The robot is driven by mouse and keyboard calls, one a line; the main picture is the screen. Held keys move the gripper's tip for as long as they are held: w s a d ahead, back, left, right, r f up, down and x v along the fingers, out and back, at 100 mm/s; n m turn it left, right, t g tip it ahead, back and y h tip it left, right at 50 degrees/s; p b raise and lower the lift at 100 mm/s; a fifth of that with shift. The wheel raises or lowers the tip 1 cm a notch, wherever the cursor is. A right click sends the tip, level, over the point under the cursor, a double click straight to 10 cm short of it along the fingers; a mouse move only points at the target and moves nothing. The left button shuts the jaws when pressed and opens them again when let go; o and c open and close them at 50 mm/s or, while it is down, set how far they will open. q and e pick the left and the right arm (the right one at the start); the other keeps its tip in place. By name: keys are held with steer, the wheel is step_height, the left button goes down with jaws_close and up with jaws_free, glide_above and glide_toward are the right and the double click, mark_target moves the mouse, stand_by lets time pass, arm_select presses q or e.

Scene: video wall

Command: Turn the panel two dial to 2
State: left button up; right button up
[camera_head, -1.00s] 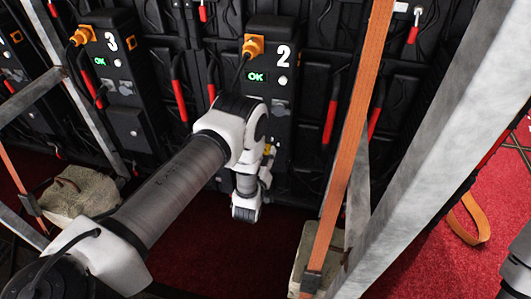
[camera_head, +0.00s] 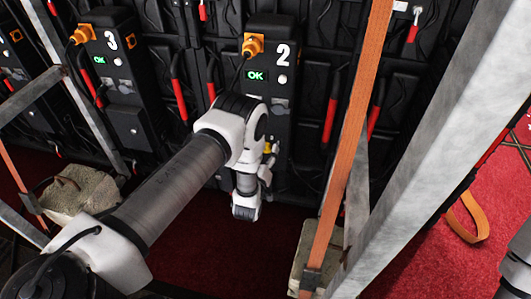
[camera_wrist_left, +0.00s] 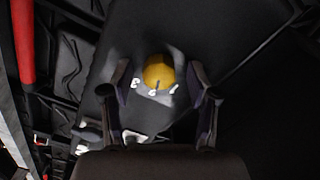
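Panel two (camera_head: 284,90) is a black upright unit marked "2", with a green OK display (camera_head: 256,76). Its yellow dial (camera_wrist_left: 158,72) shows in the left wrist view, with small white numbers below it and a dark mark near its lower edge. I cannot read for certain which number the mark faces. My left gripper (camera_wrist_left: 164,88) is open, one finger on either side of the dial, with a visible gap to each. In the head view a bit of the yellow dial (camera_head: 268,148) shows beside my left wrist, which hides most of that gripper. My right gripper is out of view.
Panel three (camera_head: 112,80) stands to the left. An orange strap (camera_head: 352,130) and a grey metal beam (camera_head: 440,150) run down on the right. Red carpet covers the floor.

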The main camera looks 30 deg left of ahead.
arm_select(q)
steer(key=shift+s, duration=0.15)
steer(key=v, duration=0.7)
steer(key=shift+s, duration=0.15)
